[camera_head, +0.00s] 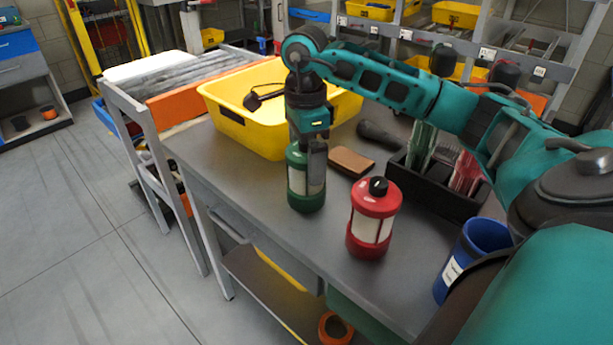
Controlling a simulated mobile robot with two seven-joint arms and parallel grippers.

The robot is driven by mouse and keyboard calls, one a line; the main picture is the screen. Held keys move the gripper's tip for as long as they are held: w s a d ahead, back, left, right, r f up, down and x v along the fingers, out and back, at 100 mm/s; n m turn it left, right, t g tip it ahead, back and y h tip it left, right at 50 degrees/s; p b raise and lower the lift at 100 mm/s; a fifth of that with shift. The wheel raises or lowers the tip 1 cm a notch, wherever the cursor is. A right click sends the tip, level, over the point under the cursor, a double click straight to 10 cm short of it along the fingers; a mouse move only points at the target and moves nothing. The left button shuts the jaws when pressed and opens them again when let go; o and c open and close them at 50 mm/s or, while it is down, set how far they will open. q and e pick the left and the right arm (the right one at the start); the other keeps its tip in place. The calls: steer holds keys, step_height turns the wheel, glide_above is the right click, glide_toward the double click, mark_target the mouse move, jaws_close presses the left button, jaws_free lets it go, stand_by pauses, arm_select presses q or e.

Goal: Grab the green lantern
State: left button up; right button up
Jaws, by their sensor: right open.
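The green lantern (299,190) stands upright on the grey table (262,220), close to its left edge. My right gripper (312,170) points down over it, with its dark finger in front of the lantern's right side. The gripper is open; the finger overlaps the lantern in the picture, and I cannot tell whether it touches. The gripper hides the lantern's top. My left gripper does not show.
A red lantern (372,222) stands just right of the green one. Behind are a yellow bin (245,118) and a brown block (350,161). A black divided box (440,188) and a blue cup (471,258) are on the right. Bare tabletop lies in front of the green lantern.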

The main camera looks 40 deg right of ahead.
steer(key=shift+c, duration=0.2)
steer(key=shift+r, duration=0.1)
steer(key=c, duration=1.6)
